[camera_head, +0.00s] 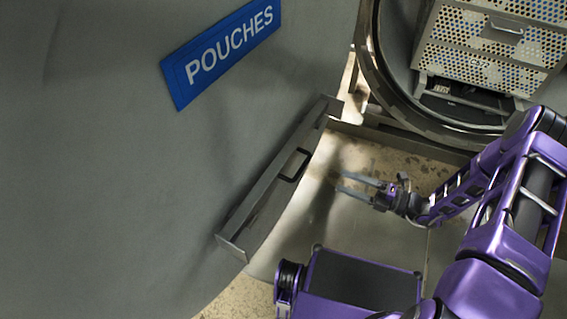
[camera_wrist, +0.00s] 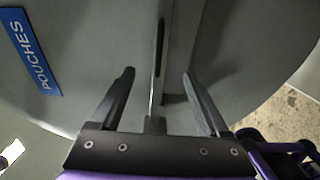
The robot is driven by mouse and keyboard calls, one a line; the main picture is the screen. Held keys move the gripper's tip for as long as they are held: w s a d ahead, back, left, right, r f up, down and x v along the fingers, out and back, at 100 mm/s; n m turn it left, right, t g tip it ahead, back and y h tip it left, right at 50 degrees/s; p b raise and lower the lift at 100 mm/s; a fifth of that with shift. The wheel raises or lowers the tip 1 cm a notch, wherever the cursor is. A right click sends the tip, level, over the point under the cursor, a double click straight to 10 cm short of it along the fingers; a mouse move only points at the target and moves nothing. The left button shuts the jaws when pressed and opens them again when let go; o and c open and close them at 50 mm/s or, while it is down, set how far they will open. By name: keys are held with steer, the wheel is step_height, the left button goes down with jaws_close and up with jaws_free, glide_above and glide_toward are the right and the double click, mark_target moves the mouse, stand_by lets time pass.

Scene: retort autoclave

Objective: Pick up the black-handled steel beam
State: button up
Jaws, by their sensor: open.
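The steel beam (camera_head: 262,208) is a long grey bar lying slantwise along the lower right of the big grey door, with end plates at both ends. Its black handle (camera_head: 289,179) is a small loop near the beam's middle. My gripper (camera_head: 343,183) is open and empty, to the right of the handle, its fingers pointing left at the beam with a gap between. In the wrist view the beam (camera_wrist: 181,45) runs upright between my two spread fingertips (camera_wrist: 158,75). The handle shows there only as a dark narrow strip (camera_wrist: 160,36), seen edge-on.
The grey door (camera_head: 110,170) with a blue POUCHES sign (camera_head: 220,52) fills the left. The round autoclave opening (camera_head: 375,60) at upper right holds a perforated metal basket (camera_head: 480,48). Speckled floor (camera_head: 385,160) shows between the door and the opening.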

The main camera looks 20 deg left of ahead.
steer(key=w+a, duration=0.2)
steer(key=a, duration=1.3)
steer(key=shift+a, duration=0.35)
steer(key=shift+f, duration=0.1)
jaws_close()
stand_by(0.5)
steer(key=shift+w, duration=0.1)
